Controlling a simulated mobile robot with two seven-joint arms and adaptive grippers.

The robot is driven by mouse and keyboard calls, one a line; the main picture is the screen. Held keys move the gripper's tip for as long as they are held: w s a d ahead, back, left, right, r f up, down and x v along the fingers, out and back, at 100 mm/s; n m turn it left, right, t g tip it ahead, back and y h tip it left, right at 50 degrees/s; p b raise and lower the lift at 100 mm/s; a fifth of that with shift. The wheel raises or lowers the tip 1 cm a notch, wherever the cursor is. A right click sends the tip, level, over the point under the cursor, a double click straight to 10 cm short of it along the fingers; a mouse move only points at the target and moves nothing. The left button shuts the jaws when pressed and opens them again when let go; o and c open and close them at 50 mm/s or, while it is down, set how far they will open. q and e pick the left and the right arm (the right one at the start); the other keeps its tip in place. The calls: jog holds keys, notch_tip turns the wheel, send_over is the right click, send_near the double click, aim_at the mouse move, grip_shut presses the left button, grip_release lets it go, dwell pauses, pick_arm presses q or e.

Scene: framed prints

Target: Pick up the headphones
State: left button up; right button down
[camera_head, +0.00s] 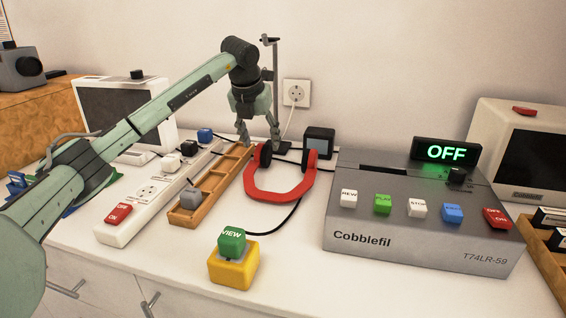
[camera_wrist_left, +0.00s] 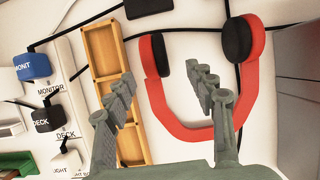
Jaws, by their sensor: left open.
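Red headphones (camera_head: 281,190) with black ear pads lie on the white counter, between a wooden tray and a grey console. In the left wrist view the red band (camera_wrist_left: 197,131) curves in a U, with its black pads toward the top. My left gripper (camera_head: 259,141) is open and points down above the ear-pad end of the headphones. In the left wrist view its two fingers (camera_wrist_left: 167,84) stand apart, one over the wooden tray and one over the space inside the band. My right gripper is not in view.
The wooden compartment tray (camera_head: 181,217) and a white power strip (camera_head: 118,235) lie left of the headphones. The grey console (camera_head: 420,245) stands close on the right. A yellow block with a green button (camera_head: 233,262) is in front. Black cables run around the headphones.

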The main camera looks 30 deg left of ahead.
aim_at(261, 150)
pick_arm(q)
jog(key=x, duration=0.4)
jog(key=shift+a+f, duration=0.3)
jog(key=shift+f, duration=0.1)
jog(key=shift+w+f, duration=0.1)
jog(key=shift+f, duration=0.25)
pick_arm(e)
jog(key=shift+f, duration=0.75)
pick_arm(q)
jog(key=shift+r, duration=0.1)
grip_shut()
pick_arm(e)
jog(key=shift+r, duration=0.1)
